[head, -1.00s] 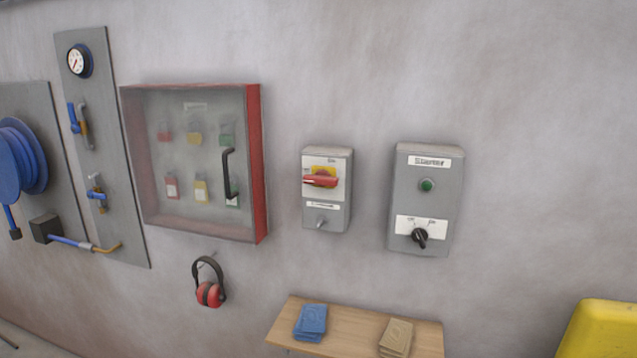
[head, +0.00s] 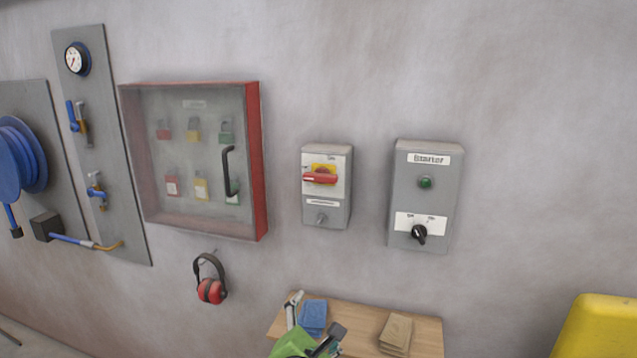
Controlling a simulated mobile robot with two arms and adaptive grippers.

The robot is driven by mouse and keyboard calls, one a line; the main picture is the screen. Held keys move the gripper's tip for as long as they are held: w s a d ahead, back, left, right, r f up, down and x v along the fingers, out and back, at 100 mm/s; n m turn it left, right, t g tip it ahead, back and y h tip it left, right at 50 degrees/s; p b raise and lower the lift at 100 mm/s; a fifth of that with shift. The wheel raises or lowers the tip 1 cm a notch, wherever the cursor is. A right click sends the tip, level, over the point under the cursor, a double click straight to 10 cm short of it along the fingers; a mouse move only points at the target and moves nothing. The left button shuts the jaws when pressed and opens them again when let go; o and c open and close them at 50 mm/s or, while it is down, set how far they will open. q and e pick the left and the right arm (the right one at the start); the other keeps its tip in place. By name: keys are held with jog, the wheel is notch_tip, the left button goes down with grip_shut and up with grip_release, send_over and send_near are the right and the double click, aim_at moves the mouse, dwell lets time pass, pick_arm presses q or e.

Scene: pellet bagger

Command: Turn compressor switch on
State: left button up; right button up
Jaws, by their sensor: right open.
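Two grey switch boxes hang on the wall in the head view. The right box (head: 426,165) has a dark green lamp (head: 425,183) and a black rotary knob (head: 419,235) on a white plate with small markings. The left box (head: 340,214) has a red handle (head: 319,179), lying level, on a yellow plate. The box labels are too blurred to tell which one is the compressor switch. My right gripper (head: 318,311) comes in at the bottom, fingers apart and empty, in front of the shelf and below the boxes. My left gripper is out of view.
A wooden shelf (head: 367,322) carries blue packets (head: 313,316) and tan packets (head: 396,332). Red ear defenders (head: 211,290) hang left of it. A red-framed lock cabinet (head: 257,165) projects at left. A yellow object (head: 600,330) stands lower right. The wall around the boxes is clear.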

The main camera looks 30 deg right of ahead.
jog(key=w+r+n+t+h, duration=0.2)
jog(key=w+r+n+h, duration=0.25)
jog(key=r, duration=0.75)
jog(key=n+t+h, duration=0.2)
jog(key=n, duration=0.1)
send_near(319, 181)
jog(key=p+x, duration=0.5)
jog(key=x, duration=0.3)
jog(key=shift+r, duration=0.25)
jog(key=shift+w+d+r+g, duration=0.1)
jog(key=shift+w+d+g, duration=0.2)
jog(key=shift+w+d, duration=0.2)
jog(key=c, duration=1.1)
